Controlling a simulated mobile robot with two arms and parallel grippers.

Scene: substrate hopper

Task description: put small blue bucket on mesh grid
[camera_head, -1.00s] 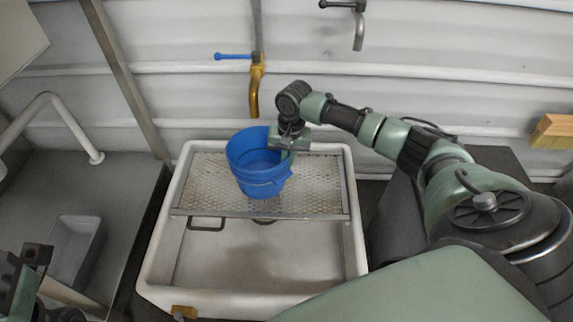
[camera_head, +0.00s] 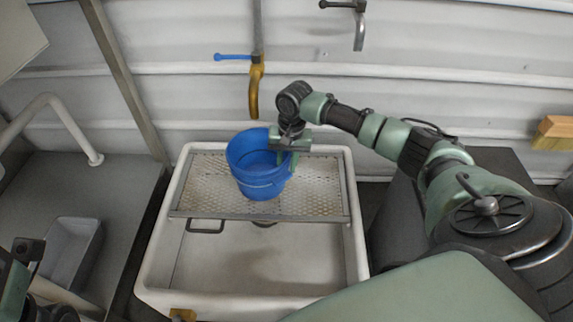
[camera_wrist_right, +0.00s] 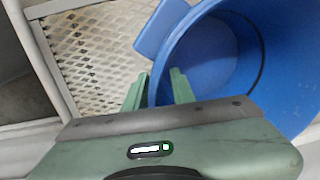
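The small blue bucket (camera_head: 262,178) stands upright on the mesh grid (camera_head: 318,192), which lies across the back half of a white sink. My right gripper (camera_head: 287,158) is at the bucket's right rim. In the right wrist view its two green fingers (camera_wrist_right: 158,90) are apart, one outside the bucket (camera_wrist_right: 205,55) and one inside, with the rim between them. The mesh (camera_wrist_right: 92,50) shows beside the bucket there. Part of my left arm shows at the lower left edge of the head view; its fingers are not clear.
The sink's front basin (camera_head: 255,262) is empty. A brass tap with a blue lever (camera_head: 256,85) hangs on the wall behind the grid. A grey bin (camera_head: 72,250) stands at the left. A wooden-backed brush (camera_head: 553,130) is at the far right.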

